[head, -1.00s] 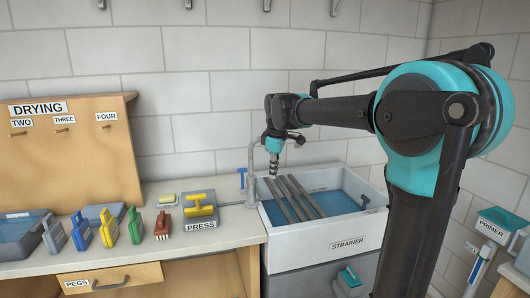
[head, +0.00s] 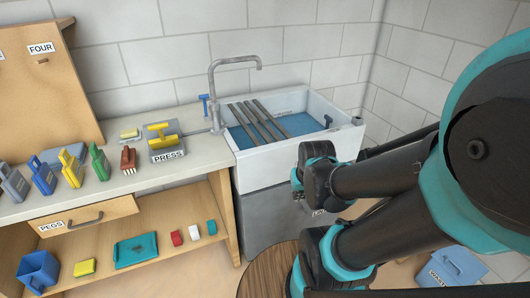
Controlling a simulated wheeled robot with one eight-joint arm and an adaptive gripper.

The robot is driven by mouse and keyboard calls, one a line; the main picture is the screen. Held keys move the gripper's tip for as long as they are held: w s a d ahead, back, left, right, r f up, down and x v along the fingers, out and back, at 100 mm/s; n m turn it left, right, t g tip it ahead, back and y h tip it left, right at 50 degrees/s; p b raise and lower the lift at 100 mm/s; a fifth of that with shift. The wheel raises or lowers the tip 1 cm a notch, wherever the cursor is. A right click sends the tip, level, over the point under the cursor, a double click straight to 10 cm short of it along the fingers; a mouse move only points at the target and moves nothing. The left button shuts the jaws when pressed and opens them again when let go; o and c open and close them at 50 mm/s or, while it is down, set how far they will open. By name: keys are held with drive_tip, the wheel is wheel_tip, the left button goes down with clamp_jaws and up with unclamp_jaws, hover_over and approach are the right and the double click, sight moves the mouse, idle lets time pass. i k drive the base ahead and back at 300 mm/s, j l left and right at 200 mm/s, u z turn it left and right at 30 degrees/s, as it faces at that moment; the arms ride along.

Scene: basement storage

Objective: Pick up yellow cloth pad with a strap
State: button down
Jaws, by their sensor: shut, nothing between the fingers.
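A small yellow pad (head: 84,267) lies on the lower shelf under the counter, at the left, between a blue bin and a flat teal item. Another small yellow and grey block (head: 129,134) lies on the counter behind the red brush. A yellow item with a raised handle (head: 71,167) stands in the counter row. I cannot make out a strap on any of them at this size. My arm fills the right side, with its links folded towards me. My gripper's fingers do not show.
The counter holds a grey press (head: 166,153) with a yellow handle and a row of handled tools. A sink (head: 290,155) with bars across it is at the centre. The shelf (head: 150,268) also holds a blue bin (head: 38,273). A round wooden top (head: 266,272) stands in front.

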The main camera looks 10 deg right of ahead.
sight(72, 171)
drive_tip(key=u, duration=1.65)
